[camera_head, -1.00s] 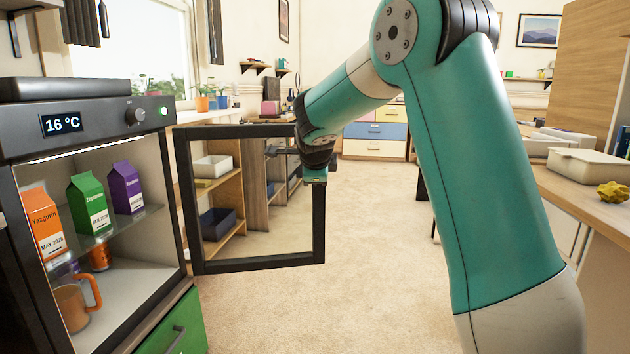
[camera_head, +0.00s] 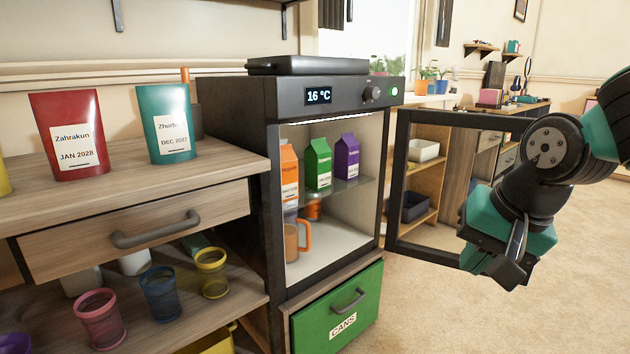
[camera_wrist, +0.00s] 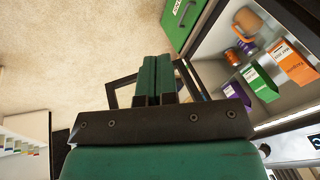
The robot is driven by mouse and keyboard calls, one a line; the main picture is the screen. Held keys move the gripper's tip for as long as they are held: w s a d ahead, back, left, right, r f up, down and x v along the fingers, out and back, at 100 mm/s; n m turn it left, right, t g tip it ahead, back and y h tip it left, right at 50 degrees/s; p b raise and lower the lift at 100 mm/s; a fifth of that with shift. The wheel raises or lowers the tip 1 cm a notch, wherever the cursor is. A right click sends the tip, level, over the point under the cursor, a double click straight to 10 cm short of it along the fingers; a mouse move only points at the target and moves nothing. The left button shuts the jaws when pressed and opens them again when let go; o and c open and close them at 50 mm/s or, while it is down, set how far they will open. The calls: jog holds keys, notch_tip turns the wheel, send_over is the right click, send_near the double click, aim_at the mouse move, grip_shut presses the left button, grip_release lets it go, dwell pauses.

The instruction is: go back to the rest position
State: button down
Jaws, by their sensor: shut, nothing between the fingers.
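My gripper (camera_head: 512,268) is at the right of the head view, shut and empty, pointing down toward the lower front. In that view it overlaps the lower right of the open fridge door (camera_head: 398,150); I cannot tell the gap between them. The wrist view shows the two green fingers (camera_wrist: 156,72) together with nothing between them. The small fridge (camera_head: 290,92) stands open, its display reading 16 °C.
In the fridge are orange (camera_head: 289,170), green (camera_head: 318,165) and purple (camera_head: 346,157) cartons and an orange mug (camera_head: 297,238). A green drawer (camera_head: 338,308) labelled CANS is below. A wooden counter (camera_head: 110,190) with containers stands left. Carpet (camera_head: 585,275) is clear at right.

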jog(key=s+a+f+n+g+y, duration=0.1)
jog(key=s+a+n+g, duration=0.1)
jog(key=s+a+n, duration=0.35)
jog(key=s+a+f+n+g+y, duration=0.1)
jog(key=s+a+n+g, duration=0.1)
jog(key=s+n, duration=0.7)
notch_tip(320, 180, up, 38)
jog(key=s+m+p, duration=0.1)
jog(key=m+p, duration=0.2)
jog(key=p, duration=3.5)
jog(key=shift+d, duration=0.3)
